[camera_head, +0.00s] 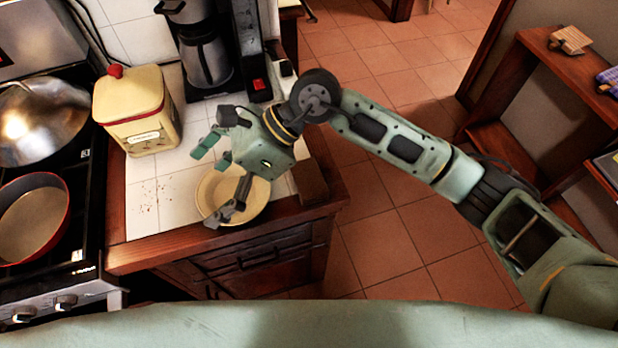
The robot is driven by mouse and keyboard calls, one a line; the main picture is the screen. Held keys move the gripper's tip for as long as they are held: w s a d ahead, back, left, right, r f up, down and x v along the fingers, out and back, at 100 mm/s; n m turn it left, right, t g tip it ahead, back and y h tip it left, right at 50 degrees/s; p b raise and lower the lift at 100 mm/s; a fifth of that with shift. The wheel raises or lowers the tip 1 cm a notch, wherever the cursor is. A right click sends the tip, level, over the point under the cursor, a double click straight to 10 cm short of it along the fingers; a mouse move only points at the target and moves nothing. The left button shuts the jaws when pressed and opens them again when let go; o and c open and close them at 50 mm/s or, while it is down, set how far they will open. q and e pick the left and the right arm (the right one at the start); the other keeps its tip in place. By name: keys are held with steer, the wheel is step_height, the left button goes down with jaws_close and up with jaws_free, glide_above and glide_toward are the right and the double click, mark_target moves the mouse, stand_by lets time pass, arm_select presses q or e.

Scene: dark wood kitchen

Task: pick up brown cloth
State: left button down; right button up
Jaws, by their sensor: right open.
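My right gripper (207,184) is open above the tiled counter, its fingers spread to the left over a cream bowl (256,203). Nothing shows between its fingers. A small brown, block-like item (311,183) lies at the counter's right edge, just right of the bowl and below the gripper's wrist. It may be the brown cloth, but I cannot tell its material. No other brown cloth is clear in view. Part of the bowl is hidden by the gripper. My left gripper is not in view.
A cream canister (137,108) with a red knob stands left of the gripper. A coffee maker (205,50) stands behind it. The stove holds a red pan (33,218) and a shiny domed lid or pan (40,120). Open shelves (545,80) stand at right; tiled floor lies between.

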steer(key=w+d+f+n+t+h, duration=0.2)
steer(key=w+d+f+h, duration=0.4)
steer(key=d, duration=0.3)
steer(key=t+h, duration=0.2)
steer(key=h, duration=0.2)
glide_above(313, 176)
steer(key=shift+s+a+r, duration=0.15)
steer(key=shift+s+a, duration=0.05)
steer(key=shift+a, duration=0.15)
steer(key=shift+w+d+f, duration=0.1)
steer(key=shift+d+f, duration=0.15)
steer(key=f+p, duration=0.3)
steer(key=f, duration=0.3)
steer(key=shift+d+f+p, duration=0.15)
steer(key=shift+d+p, duration=0.05)
steer(key=shift+p, duration=0.1)
steer(key=shift+w+f, duration=0.1)
steer(key=shift+f, duration=0.35)
steer(key=c, duration=0.9)
steer(key=shift+r, duration=0.1)
